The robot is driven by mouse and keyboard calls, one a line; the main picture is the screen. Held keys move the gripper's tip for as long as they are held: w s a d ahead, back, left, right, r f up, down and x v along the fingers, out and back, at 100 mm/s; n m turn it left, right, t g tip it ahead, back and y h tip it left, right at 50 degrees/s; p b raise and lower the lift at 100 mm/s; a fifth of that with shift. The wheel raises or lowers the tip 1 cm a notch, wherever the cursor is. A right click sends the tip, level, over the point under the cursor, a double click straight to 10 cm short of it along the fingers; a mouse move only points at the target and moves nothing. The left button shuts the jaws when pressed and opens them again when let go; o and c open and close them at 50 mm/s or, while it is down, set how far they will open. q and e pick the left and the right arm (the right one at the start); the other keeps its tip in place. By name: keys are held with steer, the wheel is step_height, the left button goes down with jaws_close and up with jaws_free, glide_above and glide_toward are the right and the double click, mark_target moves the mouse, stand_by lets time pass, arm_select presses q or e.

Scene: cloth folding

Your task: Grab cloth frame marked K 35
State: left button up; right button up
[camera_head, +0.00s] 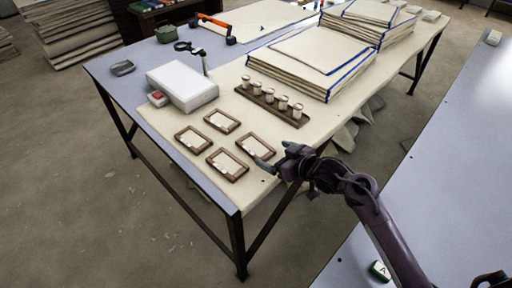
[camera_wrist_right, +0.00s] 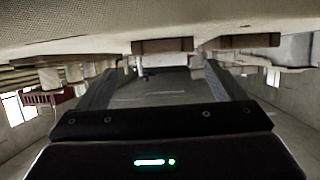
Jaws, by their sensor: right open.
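Several small brown-rimmed frames with pale cloth lie flat on the cream cloth near the table's front corner: a back one (camera_head: 222,120), a left one (camera_head: 193,139), a right one (camera_head: 256,146) and a front one (camera_head: 227,164). Their markings are too small to read, so I cannot tell which is K 35. My right gripper (camera_head: 284,170) is open and empty beside the right frame, at its lower right. In the right wrist view the open fingers (camera_wrist_right: 162,72) point toward brown frame edges (camera_wrist_right: 162,46) beneath an inverted table surface. My left gripper is not in view.
A white box (camera_head: 183,86) and a brown rack of small jars (camera_head: 271,103) stand behind the frames. Stacked cloths (camera_head: 309,62) lie farther back. A second pale table (camera_head: 440,190) is at right, with a green piece marked A (camera_head: 380,270).

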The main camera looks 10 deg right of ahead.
mark_target(258, 148)
steer(key=x, duration=0.6)
steer(key=shift+w+a, duration=0.25)
steer(key=shift+a, duration=0.2)
steer(key=shift+r, duration=0.1)
steer(key=c, duration=1.1)
